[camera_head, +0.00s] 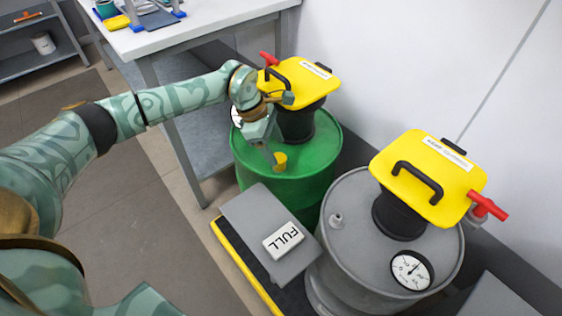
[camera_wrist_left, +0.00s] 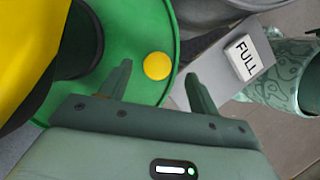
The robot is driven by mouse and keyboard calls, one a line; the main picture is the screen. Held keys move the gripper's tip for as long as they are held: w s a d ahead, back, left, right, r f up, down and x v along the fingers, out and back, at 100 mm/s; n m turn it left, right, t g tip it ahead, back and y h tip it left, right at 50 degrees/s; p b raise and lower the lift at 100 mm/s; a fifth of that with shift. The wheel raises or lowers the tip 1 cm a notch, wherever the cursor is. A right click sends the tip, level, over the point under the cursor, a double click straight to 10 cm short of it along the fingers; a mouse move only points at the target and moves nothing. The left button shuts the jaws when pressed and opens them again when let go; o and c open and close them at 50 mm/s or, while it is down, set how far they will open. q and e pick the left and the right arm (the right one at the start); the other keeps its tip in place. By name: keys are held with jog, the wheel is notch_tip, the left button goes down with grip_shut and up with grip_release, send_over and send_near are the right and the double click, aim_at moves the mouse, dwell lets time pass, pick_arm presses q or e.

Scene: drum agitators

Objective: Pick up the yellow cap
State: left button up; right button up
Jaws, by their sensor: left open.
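The small yellow cap (camera_head: 280,158) sits on the top of the green drum (camera_head: 317,160), near its front edge. In the left wrist view the round yellow cap (camera_wrist_left: 157,66) shows from above, in the gap between the fingertips. My left gripper (camera_head: 268,152) is open and empty, just above and beside the cap. In the left wrist view its two fingers (camera_wrist_left: 158,76) stand apart on either side of the cap. I cannot tell whether they touch it. My right gripper is not in view.
A yellow-topped agitator (camera_head: 300,82) stands on the green drum, close to my left gripper. A grey drum (camera_head: 345,215) with a second yellow agitator (camera_head: 425,175) and a gauge (camera_head: 411,269) stands at right. A grey panel with a FULL sign (camera_head: 283,240) lies in front. A white table (camera_head: 190,28) is behind.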

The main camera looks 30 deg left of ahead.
aim_at(279, 157)
pick_arm(q)
jog(key=b+x, duration=0.1)
jog(key=x, duration=0.2)
jog(key=a+b+x, duration=0.1)
jog(key=x, duration=0.1)
jog(key=shift+d+f+b, duration=0.1)
jog(key=shift+f+b, duration=0.2)
jog(key=shift+b, duration=0.05)
jog(key=shift+w+d, duration=0.1)
jog(key=shift+r, duration=0.1)
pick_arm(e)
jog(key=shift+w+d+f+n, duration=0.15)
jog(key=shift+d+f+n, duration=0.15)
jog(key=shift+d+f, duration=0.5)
pick_arm(q)
jog(key=c, duration=1.1)
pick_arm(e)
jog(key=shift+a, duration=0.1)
pick_arm(q)
jog(key=shift+o, duration=0.2)
